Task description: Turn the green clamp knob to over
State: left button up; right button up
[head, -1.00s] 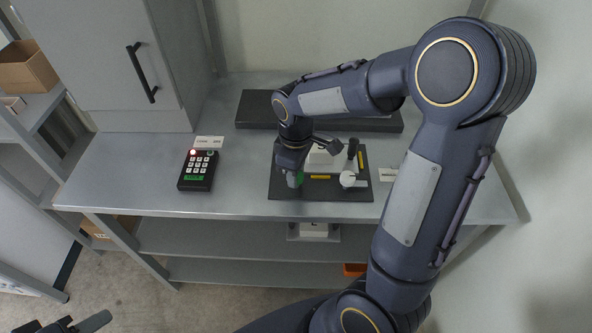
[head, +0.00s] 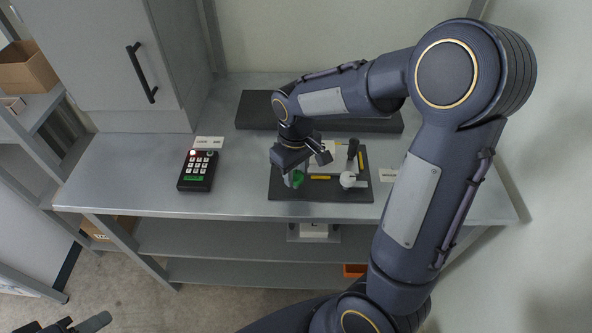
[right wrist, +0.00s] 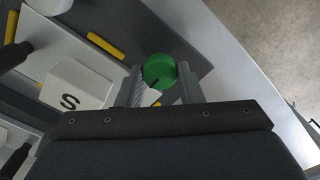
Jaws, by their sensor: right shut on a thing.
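The green clamp knob (head: 298,179) sits at the left front of the dark box former plate (head: 330,194). In the right wrist view the knob (right wrist: 159,71) is round, with a dark mark on its lower edge, between the fingers. My right gripper (right wrist: 158,80) is shut on the knob from above; in the head view the right gripper (head: 293,179) partly hides it. My left gripper (head: 80,325) shows only in part at the bottom left corner, far from the bench; its opening is unclear.
A white block marked S (right wrist: 75,88), yellow strips (head: 320,177), a white round knob (head: 347,180) and a black upright handle (head: 352,148) are on the plate. A keypad with a red light (head: 198,170) stands left. The bench between is clear.

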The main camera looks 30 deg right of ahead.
aim_at(296, 175)
jog(key=o, duration=1)
jog(key=shift+c, duration=0.2)
notch_tip(296, 175, up, 8)
jog(key=shift+f, duration=0.1)
jog(key=s+a+r+m+t+y, duration=0.1)
jog(key=s+m+t, duration=0.1)
jog(key=s, duration=0.6)
jog(key=s+a+r+m+t+y, duration=0.1)
jog(key=s+a+m+t+y, duration=0.1)
jog(key=s, duration=0.6)
jog(key=shift+a+t+y, duration=0.25)
jog(key=shift+t+y, duration=0.05)
jog(key=shift+t, duration=0.3)
jog(key=shift+s+a+f, duration=0.3)
jog(key=shift+s, duration=0.2)
